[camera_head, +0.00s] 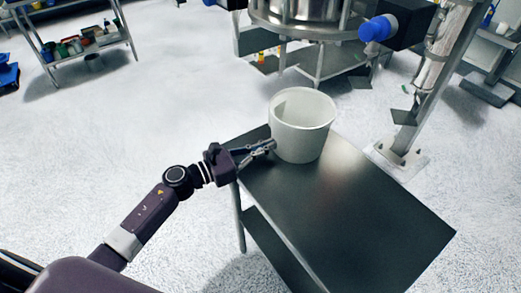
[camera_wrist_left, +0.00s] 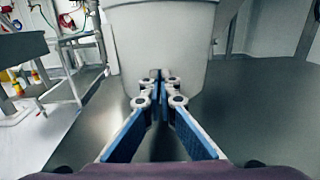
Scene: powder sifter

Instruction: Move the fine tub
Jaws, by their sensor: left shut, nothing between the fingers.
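The fine tub (camera_head: 303,130) is a pale grey-white open bucket standing upright at the far end of a dark metal table (camera_head: 345,210). My left gripper (camera_head: 270,144) is at the tub's lower left side in the head view, low over the table top. In the left wrist view the tub (camera_wrist_left: 165,40) fills the upper middle. My left gripper's fingertips (camera_wrist_left: 157,75) are together, with nothing between them, pointing at the tub's wall. I cannot tell whether they touch the wall. The tub's interior looks empty from what shows. My right gripper is not in view.
The sifter machine (camera_head: 305,25), with a blue-capped part (camera_head: 377,28), stands above and behind the tub. A metal post (camera_head: 430,80) rises right of the table. The table's near part is bare. A shelf (camera_head: 85,45) with small containers stands far left.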

